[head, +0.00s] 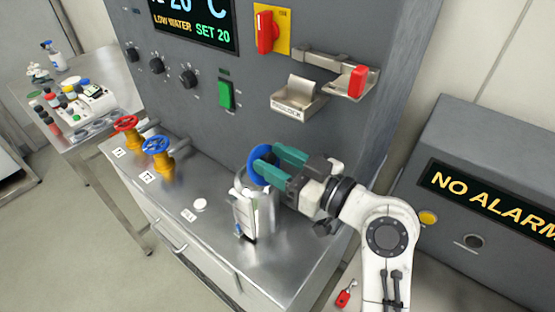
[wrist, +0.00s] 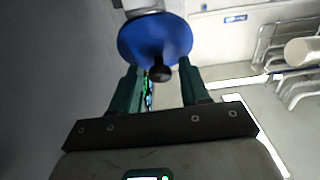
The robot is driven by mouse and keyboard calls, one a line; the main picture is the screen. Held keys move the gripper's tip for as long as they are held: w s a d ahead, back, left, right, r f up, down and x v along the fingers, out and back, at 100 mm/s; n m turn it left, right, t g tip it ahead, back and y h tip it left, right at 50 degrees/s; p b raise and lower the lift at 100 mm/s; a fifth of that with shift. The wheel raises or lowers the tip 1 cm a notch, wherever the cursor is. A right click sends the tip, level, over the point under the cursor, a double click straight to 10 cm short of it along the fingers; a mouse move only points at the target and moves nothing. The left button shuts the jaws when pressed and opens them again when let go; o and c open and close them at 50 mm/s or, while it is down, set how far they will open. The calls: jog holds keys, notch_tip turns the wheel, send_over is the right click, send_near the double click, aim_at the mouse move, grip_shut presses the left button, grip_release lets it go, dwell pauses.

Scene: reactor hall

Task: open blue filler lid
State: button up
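The blue filler lid (head: 257,153) is a round disc above a steel cylinder (head: 266,212) on the metal bench. It looks steeply tilted, its face turned towards my gripper; its hinge is hidden. In the wrist view the blue lid (wrist: 153,38) shows a dark knob (wrist: 160,73) low on its face. My gripper (head: 265,156) has green fingers reaching to the lid from the right. In the wrist view my gripper (wrist: 158,68) has its fingers spread, one each side of the knob, with a gap. Whether the fingertips touch the lid is unclear.
A white jug-like item (head: 243,215) stands just left of the cylinder. A red valve wheel (head: 126,123) and a blue valve wheel (head: 156,145) are further left. The grey control panel (head: 195,105) rises behind. A black-screened alarm box (head: 490,200) stands right.

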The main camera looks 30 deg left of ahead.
grip_shut()
